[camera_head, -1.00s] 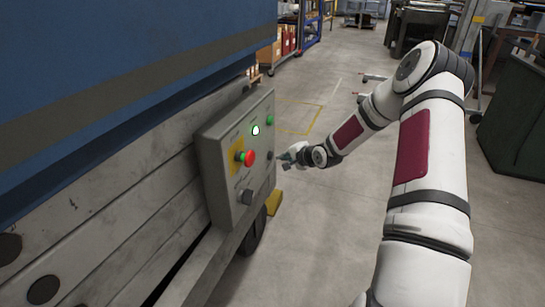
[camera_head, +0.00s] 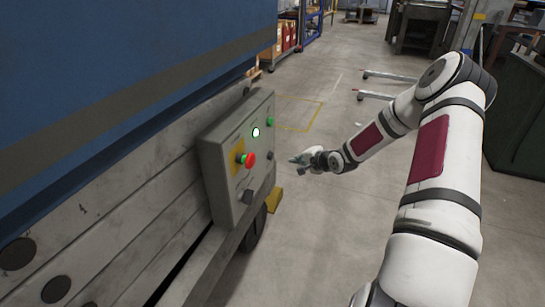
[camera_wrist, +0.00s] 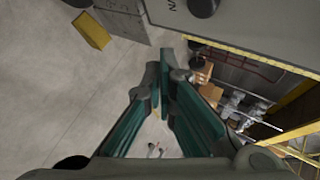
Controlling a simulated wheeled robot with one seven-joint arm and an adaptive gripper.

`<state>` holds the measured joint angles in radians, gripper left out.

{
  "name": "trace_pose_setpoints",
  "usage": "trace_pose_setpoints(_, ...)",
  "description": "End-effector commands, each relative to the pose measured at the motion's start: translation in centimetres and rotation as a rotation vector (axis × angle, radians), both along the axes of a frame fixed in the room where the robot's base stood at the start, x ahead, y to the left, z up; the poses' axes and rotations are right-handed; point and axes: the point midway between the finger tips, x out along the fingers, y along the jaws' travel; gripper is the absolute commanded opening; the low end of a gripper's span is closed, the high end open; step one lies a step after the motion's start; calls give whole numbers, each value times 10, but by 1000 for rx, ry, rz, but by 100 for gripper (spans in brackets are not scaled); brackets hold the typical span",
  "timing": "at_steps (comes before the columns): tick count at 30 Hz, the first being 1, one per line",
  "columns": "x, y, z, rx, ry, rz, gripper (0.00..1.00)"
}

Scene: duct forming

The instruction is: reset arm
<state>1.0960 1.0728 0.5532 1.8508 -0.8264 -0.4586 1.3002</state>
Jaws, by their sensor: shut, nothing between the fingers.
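My gripper (camera_head: 296,160) hangs in free air to the right of the grey control panel (camera_head: 212,175) in the head view, apart from it. Its green fingers (camera_wrist: 164,90) come together at the tips in the wrist view, with nothing between them. My white arm reaches in from the right. The panel carries a red button on a yellow plate (camera_head: 247,159), a lit green-white lamp (camera_head: 256,132), a green button (camera_head: 270,121) and a dark knob (camera_head: 248,196). Part of the panel and a black knob (camera_wrist: 203,7) show at the top of the wrist view.
The panel is fixed to a large blue and grey machine (camera_head: 120,80) filling the left. A yellow block (camera_head: 274,200) sits low beside it. Grey floor (camera_head: 310,240) is open between machine and arm. Carts, shelves and a dark green bin (camera_head: 520,130) stand farther back and right.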

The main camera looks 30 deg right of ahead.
Motion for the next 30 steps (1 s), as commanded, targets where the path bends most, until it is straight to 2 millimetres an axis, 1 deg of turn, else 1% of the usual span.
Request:
trace_pose_setpoints(23, 0, 1, 2, -9, 6, 6, 0)
trace_pose_setpoints(26, -1, 8, 9, -53, 40, 36, 0)
trace_pose_setpoints(29, -4, 20, 25, -143, 111, 93, 0)
trace_pose_setpoints(30, -7, 26, 33, -186, 147, 121, 0)
